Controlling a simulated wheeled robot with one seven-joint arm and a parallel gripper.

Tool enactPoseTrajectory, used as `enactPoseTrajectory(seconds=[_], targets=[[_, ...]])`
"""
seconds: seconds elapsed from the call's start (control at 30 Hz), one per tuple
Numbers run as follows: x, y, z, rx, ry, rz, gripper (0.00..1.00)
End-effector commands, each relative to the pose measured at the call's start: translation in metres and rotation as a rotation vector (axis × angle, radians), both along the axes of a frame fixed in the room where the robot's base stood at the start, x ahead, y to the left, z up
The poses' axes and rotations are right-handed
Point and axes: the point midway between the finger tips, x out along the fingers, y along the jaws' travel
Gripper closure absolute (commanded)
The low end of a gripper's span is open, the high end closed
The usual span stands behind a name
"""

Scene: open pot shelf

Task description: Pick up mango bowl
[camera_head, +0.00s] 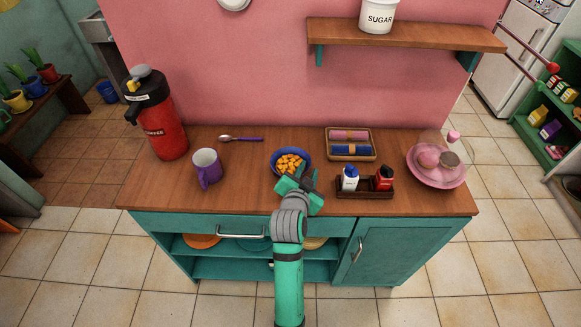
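The mango bowl (277,168) is a small dark blue bowl filled with orange mango cubes. It stands on the wooden counter top near the middle. My gripper (298,176), green and dark grey, is at the near right side of the bowl and overlaps its near rim in the picture. My arm reaches up from the bottom of the view. The fingertips are small and partly hidden by the hand, so I cannot tell whether they are open or shut, or whether they touch the bowl.
On the counter (240,190) stand a purple mug (208,170), a red coffee flask (163,125), a spoon (241,139), a tray with rolled cloths (351,157), a bottle caddy (364,191) and a pink plate (437,176). A shelf (430,37) with a sugar pot (377,16) hangs above.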

Motion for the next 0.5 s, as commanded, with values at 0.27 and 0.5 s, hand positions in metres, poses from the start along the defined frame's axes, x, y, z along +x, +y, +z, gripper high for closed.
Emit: enactPoseTrajectory(seconds=[0.27, 0.5], targets=[[0.0114, -0.002, -0.0042, 0.0, -0.001, 0.001, 0.74], [0.0109, -0.0021, -0.0043, 0.0, -0.001, 0.001, 1.0]])
